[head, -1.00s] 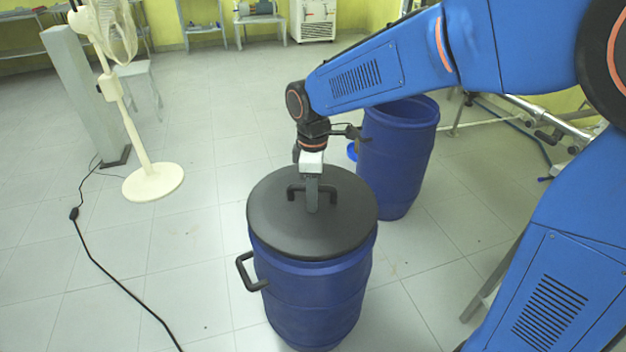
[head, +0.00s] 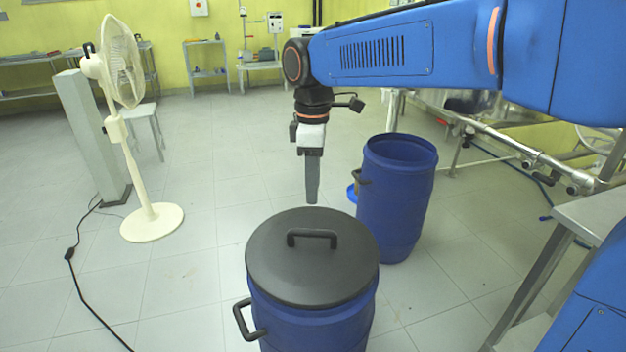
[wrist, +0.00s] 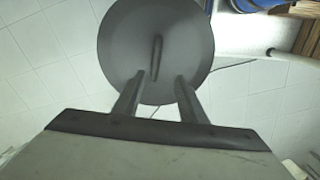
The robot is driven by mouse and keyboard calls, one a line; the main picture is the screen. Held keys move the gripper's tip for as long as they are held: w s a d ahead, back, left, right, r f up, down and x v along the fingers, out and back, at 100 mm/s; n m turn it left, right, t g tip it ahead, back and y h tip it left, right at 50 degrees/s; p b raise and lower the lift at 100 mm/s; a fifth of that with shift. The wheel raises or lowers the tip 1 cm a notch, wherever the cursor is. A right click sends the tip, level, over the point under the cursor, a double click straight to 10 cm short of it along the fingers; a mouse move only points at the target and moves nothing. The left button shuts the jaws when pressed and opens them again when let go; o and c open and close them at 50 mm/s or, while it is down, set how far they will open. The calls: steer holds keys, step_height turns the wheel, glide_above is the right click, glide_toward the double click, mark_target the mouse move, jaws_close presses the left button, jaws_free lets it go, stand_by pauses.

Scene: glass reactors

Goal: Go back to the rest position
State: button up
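My gripper (head: 312,198) hangs fingers-down above a blue barrel (head: 318,325) with a dark grey lid (head: 275,262) on it. The lid has a black bar handle (head: 312,236), and my fingertips are clear of it. In the wrist view, my gripper (wrist: 160,76) shows two fingers spread apart with nothing between them. The lid (wrist: 190,25) and its handle (wrist: 157,55) lie beyond the fingertips. The lid looks flat on the barrel.
A second blue barrel (head: 395,215), open at the top, stands behind and to the right. A white fan (head: 125,95) stands at left, with a black cable (head: 75,275) on the floor. A metal table (head: 595,215) is at right. The floor between fan and barrels is clear.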

steer(key=shift+r, duration=0.4)
steer(key=s+d+f+m+t, duration=0.1)
steer(key=s+d+m, duration=0.3)
steer(key=d, duration=0.4)
steer(key=s+d+f+m+t, duration=0.15)
steer(key=s+d+m, duration=0.3)
steer(key=d, duration=0.45)
steer(key=s+d+f+m+t, duration=0.2)
steer(key=s+d+f+m, duration=0.6)
steer(key=s, duration=0.4)
steer(key=shift+d+f, duration=0.55)
steer(key=shift+d, duration=0.45)
